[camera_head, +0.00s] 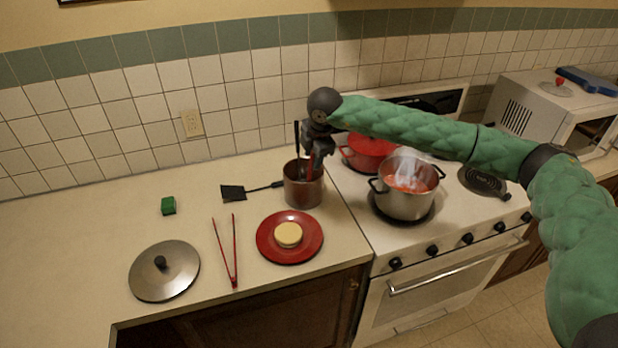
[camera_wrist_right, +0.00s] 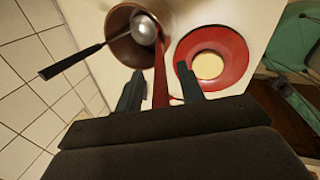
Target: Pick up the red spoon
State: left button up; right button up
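The red spoon (camera_wrist_right: 160,75) stands in a brown metal pot (camera_wrist_right: 122,47) with its handle up. In the head view, part of its red handle (camera_head: 309,172) shows just above the pot (camera_head: 302,192); its lower end is hidden inside. My right gripper (camera_head: 313,160) is pointed down over the pot. In the wrist view, its two fingers (camera_wrist_right: 161,88) are apart, one on each side of the red handle, with gaps visible on both sides. My left gripper is not in view.
A ladle (camera_wrist_right: 145,30) leans in the same pot. A black spatula (camera_head: 234,192) and a red plate (camera_head: 268,242) lie close by, with tongs (camera_head: 234,255) and a lid (camera_head: 164,270) to the left. A steaming pot (camera_head: 405,200) stands on the stove at right.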

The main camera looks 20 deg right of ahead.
grip_shut()
jog(key=shift+r, duration=0.1)
